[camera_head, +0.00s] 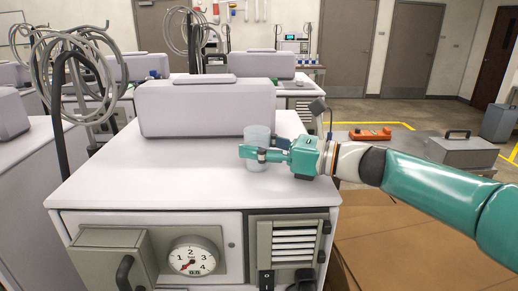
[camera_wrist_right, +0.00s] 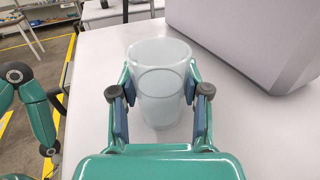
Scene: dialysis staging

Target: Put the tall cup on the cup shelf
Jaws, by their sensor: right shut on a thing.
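The tall cup (camera_head: 258,136) is a pale, translucent tumbler standing upright at the right side of the white cabinet top. My right gripper (camera_head: 264,154) reaches in from the right and is shut on the cup, low on its side. In the right wrist view the cup (camera_wrist_right: 160,85) sits between the two blue-padded fingers of the right gripper (camera_wrist_right: 158,112). The cup's base looks to be on or just above the white top; I cannot tell which. My left gripper is not in view. I cannot make out a cup shelf.
A grey box-shaped unit (camera_head: 206,106) stands behind the cup on the white cabinet (camera_head: 130,180). The top is clear to the left and front. Coiled tubes hang on a dark pole (camera_head: 58,110) at left. A grey case (camera_head: 462,148) and an orange item (camera_head: 370,134) lie at right.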

